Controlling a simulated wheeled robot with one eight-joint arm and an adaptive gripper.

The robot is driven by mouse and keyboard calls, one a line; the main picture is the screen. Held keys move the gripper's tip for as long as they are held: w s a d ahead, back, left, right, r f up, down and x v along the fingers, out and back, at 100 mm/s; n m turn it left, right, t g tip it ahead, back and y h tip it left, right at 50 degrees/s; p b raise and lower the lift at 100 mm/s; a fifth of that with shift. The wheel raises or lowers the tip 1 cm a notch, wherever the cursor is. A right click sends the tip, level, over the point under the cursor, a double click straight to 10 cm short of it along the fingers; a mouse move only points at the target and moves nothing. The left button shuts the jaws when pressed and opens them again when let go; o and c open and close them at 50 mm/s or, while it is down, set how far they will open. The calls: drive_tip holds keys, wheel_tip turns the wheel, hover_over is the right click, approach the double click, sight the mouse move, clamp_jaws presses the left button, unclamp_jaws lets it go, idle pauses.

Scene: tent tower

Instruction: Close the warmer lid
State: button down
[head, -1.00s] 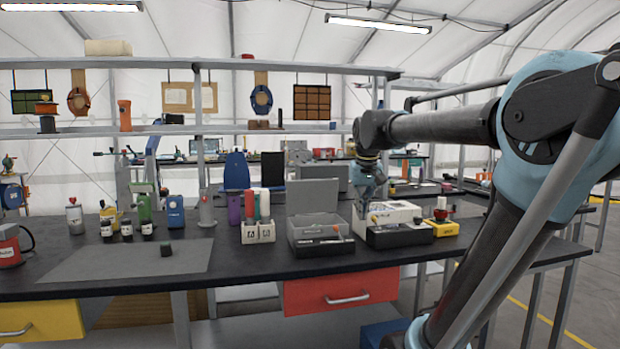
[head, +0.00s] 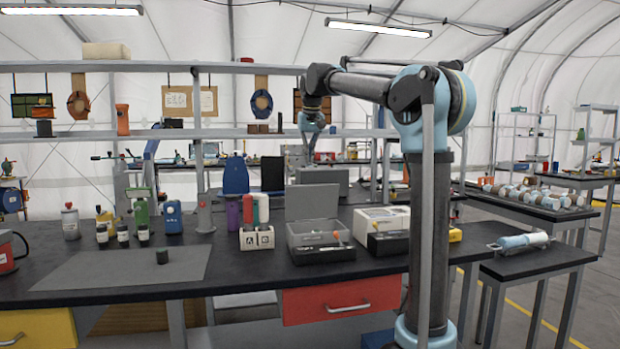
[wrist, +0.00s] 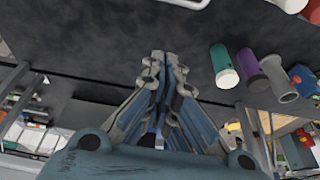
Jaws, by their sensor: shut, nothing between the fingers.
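A grey box that looks like the warmer (head: 323,234) stands on the dark workbench. Its grey lid (head: 312,201) stands open, upright at the back edge of the box. Small items, one with an orange end, lie in or at the front of the box. My gripper (head: 306,152) is raised above and behind the lid in the head view, apart from it. In the wrist view my gripper (wrist: 162,58) has its fingers together with nothing between them, over a dark bench surface. I cannot make out the lid in the wrist view.
A white box (head: 383,216) stands close to the right of the warmer. A block with coloured tubes (head: 256,238) stands to its left. A shelf rail (head: 235,134) crosses near my gripper's height. The grey mat (head: 120,271) at front left is mostly bare.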

drive_tip(key=d+x, duration=0.1)
drive_tip(key=x, duration=0.9)
drive_tip(key=shift+s+d+r, duration=0.1)
drive_tip(key=shift+s+r, duration=0.05)
drive_tip(key=shift+s, duration=1.75)
drive_tip(key=shift+s, duration=0.15)
